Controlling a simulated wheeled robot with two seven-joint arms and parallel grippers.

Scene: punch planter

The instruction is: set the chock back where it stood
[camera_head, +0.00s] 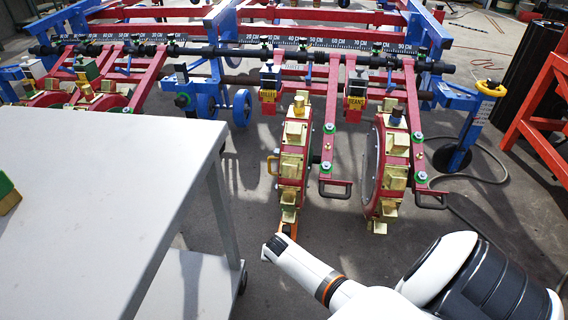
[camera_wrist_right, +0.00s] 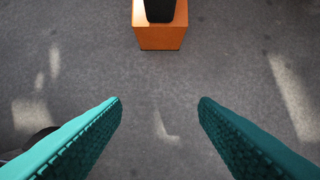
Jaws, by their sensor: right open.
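The chock (camera_wrist_right: 160,38) is an orange block with a black part on top, at the top edge of the right wrist view; its far end is cut off. In the head view an orange piece, which looks like the same chock (camera_head: 288,230), shows on the floor at the foot of the left punch wheel (camera_head: 292,165), partly hidden by my right arm. My right gripper (camera_wrist_right: 160,102) is open and empty, its teal fingers wide apart over bare floor. The chock is beyond the fingertips, not between them. My left gripper is not in view.
A grey table (camera_head: 90,190) fills the left side. A second punch wheel (camera_head: 388,175) stands right of the first, both on the red and blue planter frame. A blue stand (camera_head: 475,115) with a yellow ring and a hose is at right. Concrete floor between is clear.

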